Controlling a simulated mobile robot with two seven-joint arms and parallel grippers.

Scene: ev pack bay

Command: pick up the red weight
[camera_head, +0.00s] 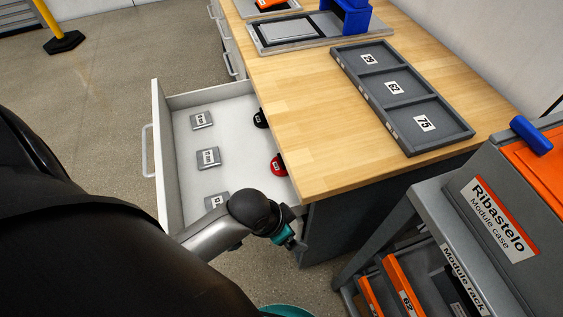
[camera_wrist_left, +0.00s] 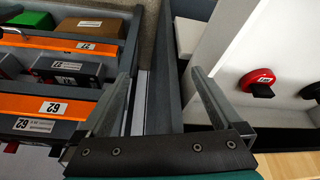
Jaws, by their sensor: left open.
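The red weight (camera_head: 278,166) is a round red piece with a dark part, in the open white drawer (camera_head: 240,108) close to the worktop edge, which hides some of it. In the left wrist view the red weight (camera_wrist_left: 257,77) lies on white at the right, with a black knob. My left gripper (camera_wrist_left: 160,76) is open with nothing between its fingers, left of the red weight and apart from it. In the head view the left gripper (camera_head: 292,232) is by the drawer's near corner, its fingers mostly hidden.
A black weight (camera_head: 261,118) and grey labelled plates (camera_head: 208,158) lie in the drawer. The wooden worktop (camera_head: 300,120) overhangs it and carries a grey three-compartment tray (camera_head: 437,122). A module rack (camera_head: 440,240) stands at right, close to the left gripper.

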